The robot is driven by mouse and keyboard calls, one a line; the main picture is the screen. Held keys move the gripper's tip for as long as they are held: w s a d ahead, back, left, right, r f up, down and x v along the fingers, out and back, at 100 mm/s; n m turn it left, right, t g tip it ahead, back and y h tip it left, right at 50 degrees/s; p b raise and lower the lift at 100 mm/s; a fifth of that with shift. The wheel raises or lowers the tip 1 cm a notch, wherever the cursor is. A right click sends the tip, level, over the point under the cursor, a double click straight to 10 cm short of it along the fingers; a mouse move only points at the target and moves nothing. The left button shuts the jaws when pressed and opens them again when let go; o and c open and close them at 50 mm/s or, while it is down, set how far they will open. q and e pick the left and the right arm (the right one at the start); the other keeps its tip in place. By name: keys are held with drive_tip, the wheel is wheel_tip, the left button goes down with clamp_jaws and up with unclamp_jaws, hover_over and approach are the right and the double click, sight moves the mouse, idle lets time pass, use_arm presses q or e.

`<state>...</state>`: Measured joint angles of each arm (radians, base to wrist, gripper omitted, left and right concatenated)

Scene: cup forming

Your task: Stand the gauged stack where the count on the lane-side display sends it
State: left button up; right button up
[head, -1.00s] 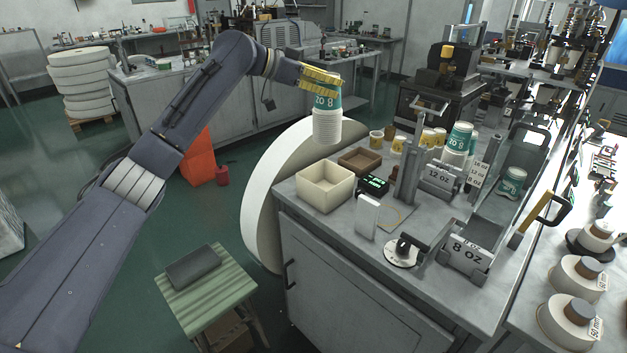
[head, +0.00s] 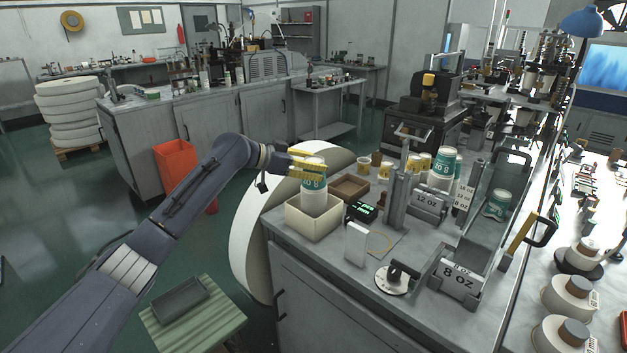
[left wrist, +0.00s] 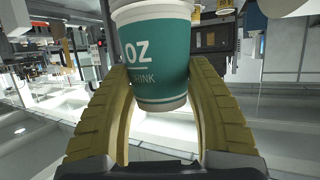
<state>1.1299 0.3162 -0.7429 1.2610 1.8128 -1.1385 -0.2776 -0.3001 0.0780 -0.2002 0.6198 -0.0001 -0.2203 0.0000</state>
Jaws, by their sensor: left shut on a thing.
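My left gripper (head: 316,167) has its yellow fingers shut around a paper cup stack (head: 313,184) with a teal band reading 8 oz upside down. The stack is upright, and its white lower end goes down inside the cream open box (head: 312,223) at the counter's left corner. The box's front wall hides the stack's bottom, so I cannot tell if it touches the floor. In the left wrist view the teal cup (left wrist: 160,55) sits between both fingers. A small black display (head: 362,211) with green digits, too small to read, stands right of the box. My right gripper is not in view.
A brown open tray (head: 350,187) lies behind the display. A white block (head: 356,244) and a gauge post (head: 397,190) stand to the right. Signs mark 12 oz (head: 428,201) and 8 oz (head: 459,279) bays. More teal cups (head: 445,163) stand behind.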

sight(314, 186)
use_arm(q)
drive_tip(key=shift+f, duration=2.2)
drive_tip(key=o, duration=1.5)
drive_tip(key=shift+o, duration=0.2)
